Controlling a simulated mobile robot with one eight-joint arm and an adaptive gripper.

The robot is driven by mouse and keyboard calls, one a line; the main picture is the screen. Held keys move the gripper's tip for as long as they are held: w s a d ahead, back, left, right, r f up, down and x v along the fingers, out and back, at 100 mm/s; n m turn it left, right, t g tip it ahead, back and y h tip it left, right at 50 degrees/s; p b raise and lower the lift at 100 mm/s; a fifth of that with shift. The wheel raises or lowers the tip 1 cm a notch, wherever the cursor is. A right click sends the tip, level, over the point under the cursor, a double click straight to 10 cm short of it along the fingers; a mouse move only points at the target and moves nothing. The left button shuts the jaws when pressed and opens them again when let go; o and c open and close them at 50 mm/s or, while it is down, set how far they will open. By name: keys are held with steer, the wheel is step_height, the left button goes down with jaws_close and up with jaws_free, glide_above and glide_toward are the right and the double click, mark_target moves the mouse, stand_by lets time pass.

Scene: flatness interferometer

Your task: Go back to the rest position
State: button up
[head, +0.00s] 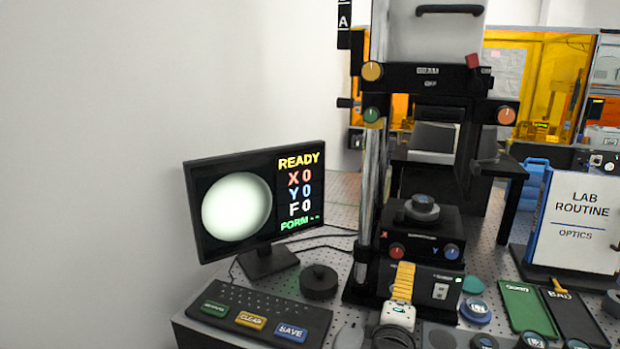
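My gripper is not seen in the head view, so its state cannot be read here. The interferometer (427,75) stands upright on the perforated bench, with a dark round part (422,208) on its stage. The red knob (397,250) and blue knob (452,252) are on the stage front. The monitor (255,200) at left reads READY, X 0, Y 0, F 0 and FORM with dashes, beside a pale disc.
A keyboard (262,310) with green, CLEAR and SAVE keys lies in front of the monitor, near a black round puck (319,281). A yellow ribbed item (403,281) stands before the instrument. Green (524,305) and black (578,315) trays and a LAB ROUTINE board (578,218) occupy the right.

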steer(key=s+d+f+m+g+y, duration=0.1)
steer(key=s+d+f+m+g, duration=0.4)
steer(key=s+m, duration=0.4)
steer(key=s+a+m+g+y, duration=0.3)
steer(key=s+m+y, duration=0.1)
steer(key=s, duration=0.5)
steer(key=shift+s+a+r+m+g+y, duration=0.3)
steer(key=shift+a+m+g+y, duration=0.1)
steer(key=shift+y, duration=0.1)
